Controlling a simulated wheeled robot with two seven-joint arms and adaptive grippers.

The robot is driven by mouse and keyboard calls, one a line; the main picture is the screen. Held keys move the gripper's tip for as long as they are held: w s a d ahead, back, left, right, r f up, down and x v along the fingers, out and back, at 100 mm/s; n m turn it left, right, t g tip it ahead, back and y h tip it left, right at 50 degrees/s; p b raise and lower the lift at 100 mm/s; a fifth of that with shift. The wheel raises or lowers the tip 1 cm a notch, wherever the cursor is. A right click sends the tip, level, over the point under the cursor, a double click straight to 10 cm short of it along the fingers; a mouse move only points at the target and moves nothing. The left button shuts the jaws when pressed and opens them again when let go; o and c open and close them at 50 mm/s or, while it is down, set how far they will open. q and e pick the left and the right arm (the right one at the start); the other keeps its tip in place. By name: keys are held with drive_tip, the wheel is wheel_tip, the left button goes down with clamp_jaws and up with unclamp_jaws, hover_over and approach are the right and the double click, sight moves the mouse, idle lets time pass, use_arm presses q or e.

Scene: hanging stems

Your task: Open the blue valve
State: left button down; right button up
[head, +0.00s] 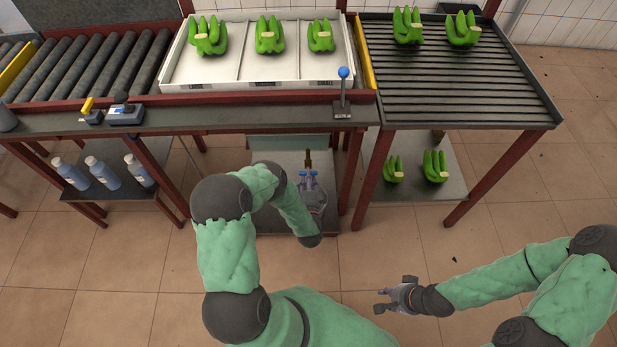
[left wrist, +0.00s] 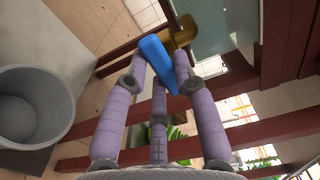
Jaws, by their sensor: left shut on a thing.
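The blue valve's lever (left wrist: 158,64) is a flat blue bar on a brass body (left wrist: 184,32), seen close in the left wrist view. In the head view the brass part (head: 308,156) shows under the work table, just beyond my left gripper (head: 309,174). In the left wrist view the purple-grey fingers of my left gripper (left wrist: 160,80) are around the blue lever and shut on it. The lever lies slanted between the fingers, which partly hide it. My right gripper (head: 382,300) is empty over the floor at the lower right, its fingers apart.
A grey round bin (left wrist: 35,105) is close on the left in the left wrist view. The table's red legs (head: 352,170) frame the valve area. A blue-knobbed lever (head: 343,90) stands on the table edge. Bottles (head: 104,172) stand on a shelf; green bananas (head: 434,166) lie low right.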

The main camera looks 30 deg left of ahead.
use_arm(q)
drive_tip(key=n, duration=0.6)
drive_tip(key=n+b, duration=0.1)
drive_tip(key=n, duration=1)
drive_tip(key=shift+w+d+r+n, duration=0.15)
drive_tip(key=shift+d+r+n, duration=0.1)
drive_tip(key=shift+n, duration=0.15)
idle(0.4)
drive_tip(key=c, duration=1)
unclamp_jaws()
